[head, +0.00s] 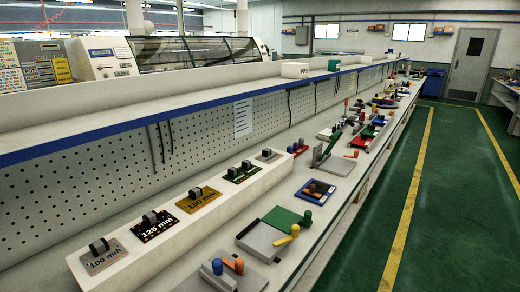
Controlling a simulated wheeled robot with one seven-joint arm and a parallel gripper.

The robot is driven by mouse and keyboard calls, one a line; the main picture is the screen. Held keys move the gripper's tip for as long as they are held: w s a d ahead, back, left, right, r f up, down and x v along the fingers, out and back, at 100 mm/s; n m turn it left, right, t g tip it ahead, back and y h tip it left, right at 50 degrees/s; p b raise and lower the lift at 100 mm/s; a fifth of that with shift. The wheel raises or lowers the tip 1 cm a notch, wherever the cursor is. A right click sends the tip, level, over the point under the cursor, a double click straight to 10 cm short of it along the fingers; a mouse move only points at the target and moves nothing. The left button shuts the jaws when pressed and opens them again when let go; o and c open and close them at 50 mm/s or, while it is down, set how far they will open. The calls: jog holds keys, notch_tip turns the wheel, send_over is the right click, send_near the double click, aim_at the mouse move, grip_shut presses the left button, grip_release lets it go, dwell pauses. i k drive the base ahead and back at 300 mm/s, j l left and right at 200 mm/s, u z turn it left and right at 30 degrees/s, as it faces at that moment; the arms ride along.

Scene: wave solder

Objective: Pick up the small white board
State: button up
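No board here is plainly pure white, so I cannot tell for sure which one is the small white board. A pale grey board marked "100 mm" (101,263) with a dark block on it lies at the near left end of a raised white ledge (170,246). A small pale board (278,158), also with a dark block, lies at the ledge's far end. Between them are a black board marked "125 mm" (157,232), a yellow board marked "150 mm" (199,203) and a green board (243,175). My gripper is not in view.
Grey fixtures (263,241) with coloured knobs, a green plate (283,217) and a blue tray (318,192) sit in front of the ledge. A perforated panel (80,180) stands behind it. The green floor aisle (460,200) at the right is clear.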

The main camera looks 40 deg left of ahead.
aim_at(268, 157)
jog(key=i+l+u, duration=0.1)
jog(key=i+u, duration=0.15)
jog(key=i, duration=0.9)
jog(key=i+l+u, duration=0.15)
jog(key=i+u, duration=0.35)
jog(key=i+l+u, duration=0.25)
jog(key=u, duration=0.2)
jog(key=i+l+u, duration=0.5)
jog(key=k+j, duration=0.05)
jog(key=k, duration=0.05)
